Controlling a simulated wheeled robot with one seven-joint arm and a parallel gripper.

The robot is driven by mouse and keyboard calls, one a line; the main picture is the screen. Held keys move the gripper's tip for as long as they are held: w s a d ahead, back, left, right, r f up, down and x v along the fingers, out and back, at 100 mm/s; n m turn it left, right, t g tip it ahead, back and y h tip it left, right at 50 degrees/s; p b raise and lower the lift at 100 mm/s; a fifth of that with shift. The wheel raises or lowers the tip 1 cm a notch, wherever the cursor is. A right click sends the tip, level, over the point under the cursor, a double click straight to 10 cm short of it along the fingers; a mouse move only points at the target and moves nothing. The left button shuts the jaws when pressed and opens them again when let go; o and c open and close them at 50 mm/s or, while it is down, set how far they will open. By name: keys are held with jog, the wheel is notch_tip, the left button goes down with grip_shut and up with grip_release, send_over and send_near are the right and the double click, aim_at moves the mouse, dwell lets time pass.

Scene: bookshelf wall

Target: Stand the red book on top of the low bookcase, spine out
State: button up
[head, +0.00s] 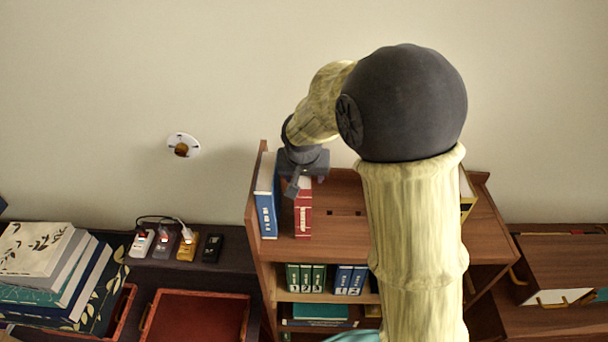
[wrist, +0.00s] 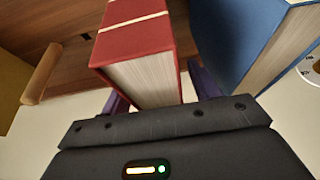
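The red book (head: 303,210) stands upright on top of the low bookcase (head: 340,228), its lettered red spine facing out toward the front. In the wrist view its red cover and white page edges (wrist: 145,80) fill the middle. My gripper (head: 300,182) is at the upper back end of the book. Its dark purple fingers lie on either side of the book, and a narrow gap shows beside the right finger in the wrist view (wrist: 160,90). The fingers look open around the book; the left finger's contact is partly hidden.
A blue book (head: 266,208) stands just left of the red one, against the bookcase's raised left side. The top is clear to the right until my arm blocks the view. Shelved binders (head: 305,278) sit below. A dark cabinet with stacked books (head: 50,265) stands left.

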jog(key=shift+f, duration=0.15)
jog(key=b+v, duration=0.3)
jog(key=v, duration=1.4)
jog(key=shift+r+b, duration=0.35)
